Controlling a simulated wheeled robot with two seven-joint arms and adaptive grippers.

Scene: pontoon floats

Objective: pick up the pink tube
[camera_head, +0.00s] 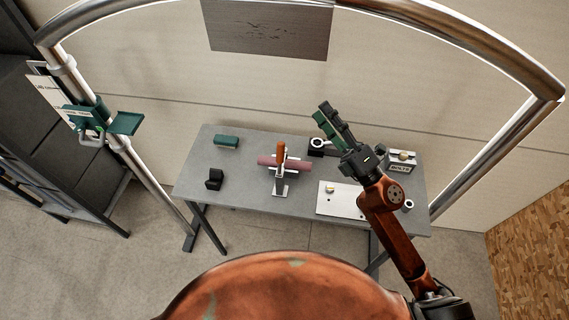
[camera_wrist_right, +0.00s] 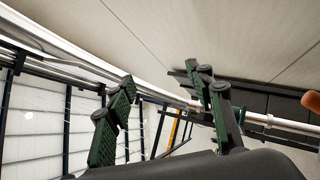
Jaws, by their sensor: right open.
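The pink tube (camera_head: 297,165) lies across a light metal holder (camera_head: 280,188) in the middle of the grey table. An orange-handled part (camera_head: 281,150) stands upright at the tube and covers a bit of it. My right gripper (camera_head: 325,114) is raised, to the right of the tube in the head view, and apart from it. In the right wrist view its green-padded fingers (camera_wrist_right: 165,112) are spread wide with nothing between them. The tube is not visible in the right wrist view. My left gripper is not in view.
The grey table (camera_head: 240,188) carries a green block (camera_head: 227,141), a black block (camera_head: 214,179), a white plate (camera_head: 340,200) and a labelled box (camera_head: 402,160). A metal tube frame (camera_head: 130,165) arches around the table. Table surface left of the tube is partly clear.

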